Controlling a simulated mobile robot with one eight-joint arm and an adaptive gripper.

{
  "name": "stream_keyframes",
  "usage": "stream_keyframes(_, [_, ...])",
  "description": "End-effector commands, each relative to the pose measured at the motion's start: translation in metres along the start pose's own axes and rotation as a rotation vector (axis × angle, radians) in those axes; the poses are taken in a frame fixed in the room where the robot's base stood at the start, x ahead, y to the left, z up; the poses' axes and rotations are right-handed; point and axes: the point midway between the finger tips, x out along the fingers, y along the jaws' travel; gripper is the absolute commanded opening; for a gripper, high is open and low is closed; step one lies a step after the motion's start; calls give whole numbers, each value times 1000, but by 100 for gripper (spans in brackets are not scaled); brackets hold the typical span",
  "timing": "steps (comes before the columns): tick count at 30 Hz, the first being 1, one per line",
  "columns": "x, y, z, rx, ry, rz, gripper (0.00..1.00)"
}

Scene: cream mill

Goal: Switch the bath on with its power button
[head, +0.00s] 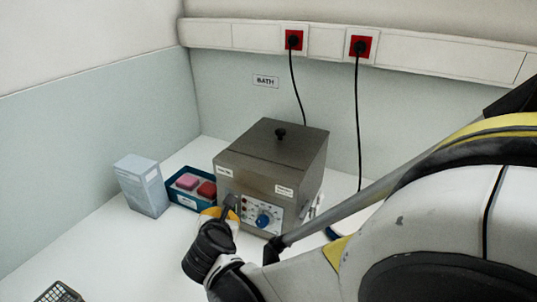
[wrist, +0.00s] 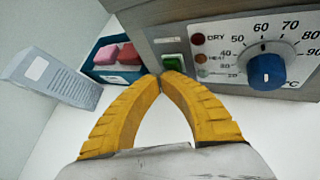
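The bath is a grey metal box (head: 272,158) with a lidded top and a black knob, standing on the white bench. Its front panel (wrist: 225,68) fills the upper right of the wrist view. The green power button (wrist: 173,62) sits in a dark frame at the panel's left. My gripper (wrist: 165,77) is shut and empty, its yellow fingertips meeting just below the button. I cannot tell whether they touch it. In the head view my gripper (head: 231,206) is at the panel's left side and hides the button.
A blue dial (wrist: 266,70) and small lamps (wrist: 199,38) are right of the button. A blue tray (head: 173,192) with pink and red blocks and a pale box (head: 142,186) stand to the left. A black wire basket (head: 60,292) is at the front left. Red sockets (head: 294,40) with black cables are behind.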

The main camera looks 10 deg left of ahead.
Motion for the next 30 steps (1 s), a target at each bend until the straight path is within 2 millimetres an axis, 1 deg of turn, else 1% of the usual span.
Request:
stream_keyframes(14, [0, 0, 0, 0, 0, 0, 0])
stream_keyframes(23, [7, -4, 3, 0, 0, 0, 0])
stream_keyframes(30, [7, -4, 4, 0, 0, 0, 0])
